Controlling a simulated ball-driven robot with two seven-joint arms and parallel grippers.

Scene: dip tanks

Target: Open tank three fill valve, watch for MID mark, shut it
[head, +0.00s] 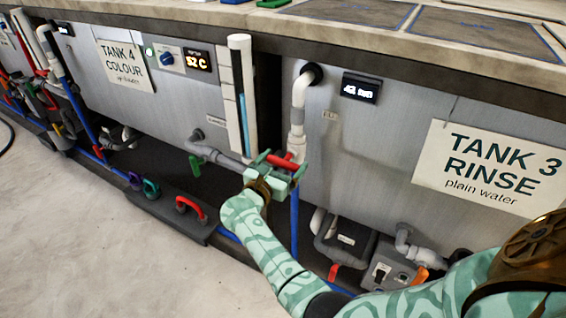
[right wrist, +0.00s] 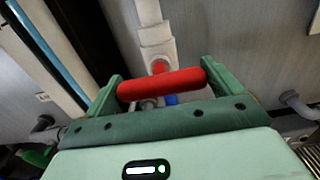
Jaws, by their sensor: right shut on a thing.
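My right gripper (head: 275,172) is shut on a red valve handle (head: 284,160) on the white fill pipe (head: 299,105) at the left of tank three. In the right wrist view the handle (right wrist: 162,83) lies crosswise to the pipe (right wrist: 156,32), between the two fingers. The tank three sign (head: 492,168) reads "RINSE plain water". A small lit display (head: 360,88) beside the pipe top is too small to read surely. A white upright gauge (head: 240,60) with a blue strip stands left of the pipe; no MID mark is legible. My left gripper is out of view.
Tank four's sign (head: 125,66) and lit 52 C display (head: 199,60) are at left. A green handle (head: 195,166) and a red-handled fitting (head: 190,207) sit low.

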